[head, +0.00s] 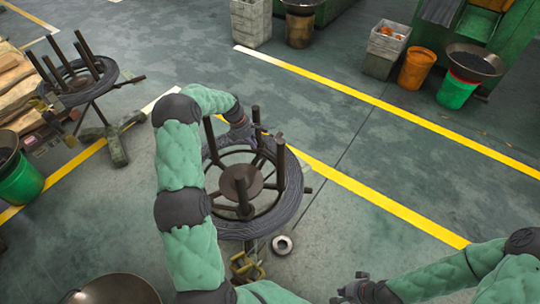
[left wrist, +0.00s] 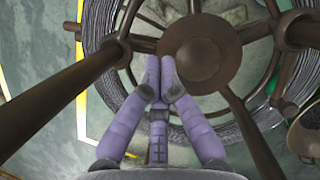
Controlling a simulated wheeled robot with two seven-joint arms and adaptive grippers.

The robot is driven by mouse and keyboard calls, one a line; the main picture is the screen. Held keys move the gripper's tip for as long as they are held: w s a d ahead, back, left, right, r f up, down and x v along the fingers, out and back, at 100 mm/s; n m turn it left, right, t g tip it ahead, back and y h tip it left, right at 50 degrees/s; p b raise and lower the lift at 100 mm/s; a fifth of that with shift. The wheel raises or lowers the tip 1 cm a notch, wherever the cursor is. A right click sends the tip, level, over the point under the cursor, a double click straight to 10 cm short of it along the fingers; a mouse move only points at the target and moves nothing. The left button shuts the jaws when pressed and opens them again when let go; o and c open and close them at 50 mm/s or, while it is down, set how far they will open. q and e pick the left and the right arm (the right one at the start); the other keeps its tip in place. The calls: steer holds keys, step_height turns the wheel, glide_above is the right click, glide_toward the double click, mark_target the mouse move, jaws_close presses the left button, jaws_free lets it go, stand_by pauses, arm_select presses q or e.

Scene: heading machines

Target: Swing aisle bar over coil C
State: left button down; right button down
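A dark coil of wire (head: 288,200) lies on a brown metal stand with several upright bars (head: 280,160) around a round hub (head: 241,182). The coil (left wrist: 101,22) and hub (left wrist: 203,52) also show in the left wrist view. I cannot tell which bar is the aisle bar; no label for coil C is legible. My left gripper (head: 246,140) is above the far side of the coil, near an upright bar. In the left wrist view its fingers (left wrist: 161,62) are together, with nothing visible between them. My right gripper (head: 350,290) is low, right of the stand; its fingers are unclear.
Another coil stand (head: 78,82) stands at the far left beside wooden pallets (head: 14,75). A metal ring (head: 282,245) lies on the floor near the stand. Yellow floor lines (head: 370,192) cross the aisle. Buckets (head: 416,68) and green machines stand at the back.

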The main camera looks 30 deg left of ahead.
arm_select(q)
steer(key=b, duration=0.4)
glide_above(272, 155)
steer(key=s+d, duration=0.2)
steer(key=s, duration=0.2)
steer(key=shift+f, duration=5.05)
steer(key=shift+a, duration=0.2)
steer(key=shift+w+d+n+p, duration=0.2)
steer(key=shift+w+n+p, duration=0.15)
steer(key=shift+p, duration=0.2)
